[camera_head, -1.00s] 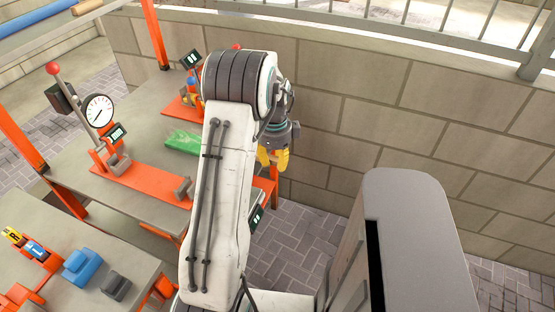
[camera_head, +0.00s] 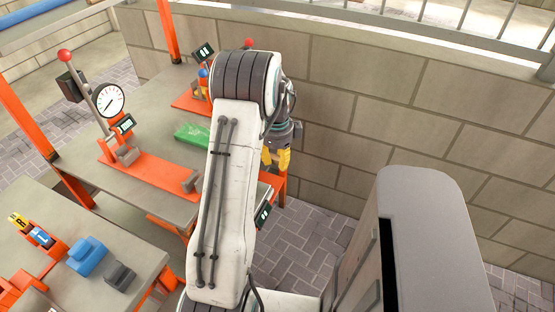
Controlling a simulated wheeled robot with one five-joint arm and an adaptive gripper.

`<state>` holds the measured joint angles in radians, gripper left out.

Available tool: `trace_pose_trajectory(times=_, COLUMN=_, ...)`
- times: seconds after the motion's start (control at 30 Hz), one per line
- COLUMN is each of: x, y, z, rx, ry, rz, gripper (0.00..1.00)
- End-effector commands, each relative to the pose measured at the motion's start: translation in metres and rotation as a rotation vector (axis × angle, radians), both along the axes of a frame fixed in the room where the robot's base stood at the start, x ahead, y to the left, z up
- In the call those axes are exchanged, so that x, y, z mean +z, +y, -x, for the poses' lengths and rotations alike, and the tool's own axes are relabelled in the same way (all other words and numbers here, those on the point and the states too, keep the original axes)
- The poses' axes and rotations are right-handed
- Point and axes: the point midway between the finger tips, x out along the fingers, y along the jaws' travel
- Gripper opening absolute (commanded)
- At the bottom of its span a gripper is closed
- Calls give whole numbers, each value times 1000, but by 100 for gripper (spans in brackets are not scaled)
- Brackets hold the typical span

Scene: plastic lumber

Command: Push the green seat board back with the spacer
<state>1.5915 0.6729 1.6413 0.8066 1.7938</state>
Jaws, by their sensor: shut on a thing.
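The green seat board (camera_head: 192,133) lies on the grey bench (camera_head: 150,128), left of my arm, which hides part of its right end. My gripper (camera_head: 276,158), with yellow fingers, points down to the right of the board, by the bench's right end and near the block wall. It is apart from the board in the picture. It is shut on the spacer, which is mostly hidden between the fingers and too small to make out.
An orange fixture with a dial gauge (camera_head: 108,100) and a red-knobbed lever stands on the bench. Another orange fixture (camera_head: 190,101) is behind the board. A nearer bench holds a blue block (camera_head: 87,256) and a dark block (camera_head: 119,275). The block wall (camera_head: 400,120) closes off the right.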

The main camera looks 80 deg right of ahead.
Motion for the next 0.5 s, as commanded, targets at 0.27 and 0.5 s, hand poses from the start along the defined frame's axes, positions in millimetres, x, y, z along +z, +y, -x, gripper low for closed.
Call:
trace_pose_trajectory(times=0.27, x=0, y=-2, z=-8, rx=1, ry=0, rz=0, gripper=5)
trace_pose_trajectory(times=0.5, x=0, y=-4, z=-16, rx=1, ry=0, rz=-1, gripper=5)
